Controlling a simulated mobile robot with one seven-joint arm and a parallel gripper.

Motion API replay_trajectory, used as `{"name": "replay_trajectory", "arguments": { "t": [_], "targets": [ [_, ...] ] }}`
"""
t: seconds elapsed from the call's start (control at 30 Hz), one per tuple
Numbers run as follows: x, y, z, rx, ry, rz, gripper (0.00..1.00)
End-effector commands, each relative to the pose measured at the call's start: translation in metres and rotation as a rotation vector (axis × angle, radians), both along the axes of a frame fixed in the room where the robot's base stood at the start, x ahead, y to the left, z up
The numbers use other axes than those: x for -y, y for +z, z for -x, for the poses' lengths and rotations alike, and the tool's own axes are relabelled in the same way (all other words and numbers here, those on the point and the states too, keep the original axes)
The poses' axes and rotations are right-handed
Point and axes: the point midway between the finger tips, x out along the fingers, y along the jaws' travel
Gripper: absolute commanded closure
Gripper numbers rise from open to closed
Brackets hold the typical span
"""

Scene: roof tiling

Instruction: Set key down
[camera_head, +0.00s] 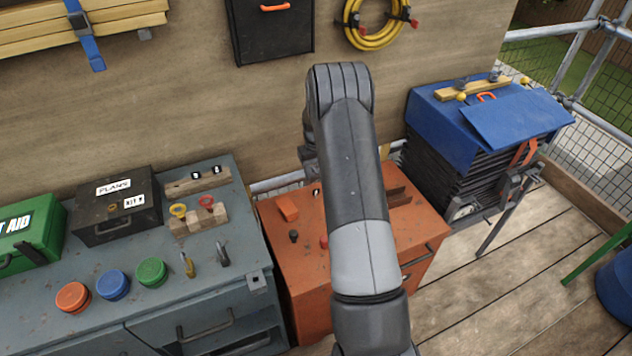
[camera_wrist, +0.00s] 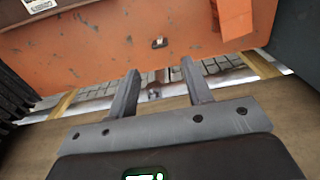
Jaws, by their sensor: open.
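My gripper (camera_wrist: 160,66) is open in the wrist view, with nothing held between its two grey fingers. Its fingertips point toward the edge of the orange cabinet (camera_wrist: 90,45). A small dark and pale piece (camera_wrist: 160,43) lies on the orange surface just beyond the fingertips; it is too small to identify. I cannot make out a key for certain. In the head view my arm hides most of the gripper and part of the orange cabinet top (camera_head: 275,238).
The grey cabinet (camera_head: 120,262) also bears a black plans box (camera_head: 115,210), a green first-aid box (camera_head: 30,235) and several coloured round lids. A blue-covered stack (camera_head: 440,125) stands right. A plywood wall (camera_head: 200,110) is close behind.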

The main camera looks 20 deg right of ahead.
Motion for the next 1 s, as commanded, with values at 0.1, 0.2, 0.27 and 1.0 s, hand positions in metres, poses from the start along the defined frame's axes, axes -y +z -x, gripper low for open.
{"name": "replay_trajectory", "arguments": {
  "t": [0.1, 0.2, 0.27, 1.0],
  "targets": [
    [0.0, 0.021, 0.0, 0.001, 0.0, 0.0, 0.54],
    [0.0, 0.031, 0.0, 0.001, 0.0, 0.0, 0.54],
    [0.0, 0.036, 0.0, 0.001, 0.0, 0.0, 0.54],
    [-0.093, 0.267, 0.113, 0.199, 0.0, 0.026, 0.54]
  ]
}}
